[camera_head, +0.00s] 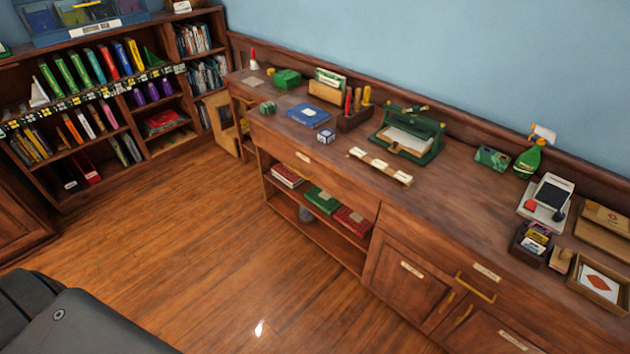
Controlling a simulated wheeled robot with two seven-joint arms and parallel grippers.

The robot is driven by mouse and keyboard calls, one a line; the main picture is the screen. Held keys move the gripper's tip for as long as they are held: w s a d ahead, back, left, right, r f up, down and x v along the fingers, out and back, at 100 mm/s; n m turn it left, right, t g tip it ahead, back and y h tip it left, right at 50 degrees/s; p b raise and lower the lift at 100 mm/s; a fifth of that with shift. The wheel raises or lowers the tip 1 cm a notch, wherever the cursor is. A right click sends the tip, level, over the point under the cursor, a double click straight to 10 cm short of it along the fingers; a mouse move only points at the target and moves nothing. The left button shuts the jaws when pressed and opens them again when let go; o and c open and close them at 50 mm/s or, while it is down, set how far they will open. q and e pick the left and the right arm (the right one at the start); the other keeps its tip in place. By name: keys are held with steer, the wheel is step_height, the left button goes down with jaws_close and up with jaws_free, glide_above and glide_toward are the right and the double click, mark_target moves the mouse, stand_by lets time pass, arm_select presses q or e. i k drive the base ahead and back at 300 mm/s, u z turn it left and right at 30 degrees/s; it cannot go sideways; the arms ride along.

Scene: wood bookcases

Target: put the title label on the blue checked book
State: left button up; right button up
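A blue book (309,115) lies flat on the long wooden counter (440,205), left of its middle. A small pale patch shows on its cover; I cannot tell whether this is a label, and a check pattern is too small to make out. A narrow wooden strip (380,166) with several white pieces lies near the counter's front edge, to the right of the book. I cannot tell whether one of these is the title label. Neither of my grippers is in view.
A small blue and white cube (326,136) stands close to the book. Bookcases (110,100) fill the left. The wooden floor (210,240) before the counter is clear.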

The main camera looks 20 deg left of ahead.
mark_target(309, 112)
steer(key=u, duration=0.2)
steer(key=k, duration=0.35)
steer(key=z, duration=0.9)
steer(key=i, duration=1.25)
steer(key=u, duration=0.35)
